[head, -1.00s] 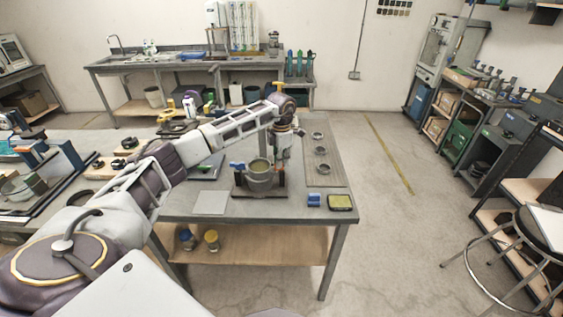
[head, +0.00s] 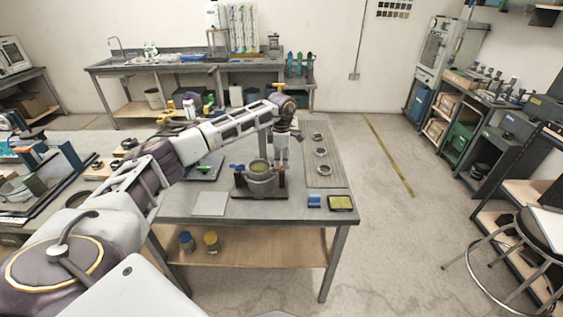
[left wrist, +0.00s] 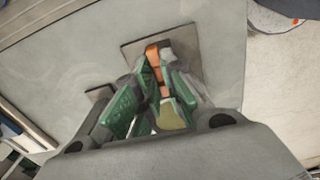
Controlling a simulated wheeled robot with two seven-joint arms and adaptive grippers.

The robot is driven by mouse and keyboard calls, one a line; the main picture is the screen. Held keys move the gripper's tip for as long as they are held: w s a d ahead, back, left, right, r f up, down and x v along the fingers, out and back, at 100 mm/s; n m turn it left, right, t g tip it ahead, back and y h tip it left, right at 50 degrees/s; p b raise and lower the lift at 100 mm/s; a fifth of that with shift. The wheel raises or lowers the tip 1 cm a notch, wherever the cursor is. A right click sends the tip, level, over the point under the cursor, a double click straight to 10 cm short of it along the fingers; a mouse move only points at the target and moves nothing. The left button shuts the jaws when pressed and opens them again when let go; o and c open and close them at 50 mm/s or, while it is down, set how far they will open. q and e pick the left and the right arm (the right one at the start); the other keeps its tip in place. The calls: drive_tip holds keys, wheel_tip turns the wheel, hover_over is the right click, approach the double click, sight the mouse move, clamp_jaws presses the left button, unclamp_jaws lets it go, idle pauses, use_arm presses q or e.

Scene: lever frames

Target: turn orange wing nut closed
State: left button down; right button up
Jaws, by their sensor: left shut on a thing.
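The orange wing nut (left wrist: 153,55) shows in the left wrist view between the green-padded fingers of my left gripper (left wrist: 159,75). The fingers are closed on it, one on each side, with a grey-brown square plate behind it. In the head view my left gripper (head: 281,163) points down at the right side of a round grey vessel (head: 262,184). The wing nut is hidden there. A blue handle (head: 237,167) sticks out at the vessel's left. My right gripper is not in view.
The vessel stands on a dark base on the grey workbench (head: 180,208). A flat light plate (head: 210,203) lies at its left. A blue block (head: 314,201) and a yellow-topped tray (head: 341,203) lie front right. Several rings (head: 322,152) lie on a mat to the right.

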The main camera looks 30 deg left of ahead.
use_arm(q)
drive_tip(key=shift+w+r, duration=0.1)
drive_tip(key=shift+r, duration=0.05)
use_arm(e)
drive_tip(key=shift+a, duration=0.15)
use_arm(q)
drive_tip(key=c, duration=1.6)
unclamp_jaws()
drive_tip(key=shift+o, duration=0.4)
wheel_tip(320, 180, up, 12)
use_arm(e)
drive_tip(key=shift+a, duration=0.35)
use_arm(q)
drive_tip(key=shift+d, duration=0.1)
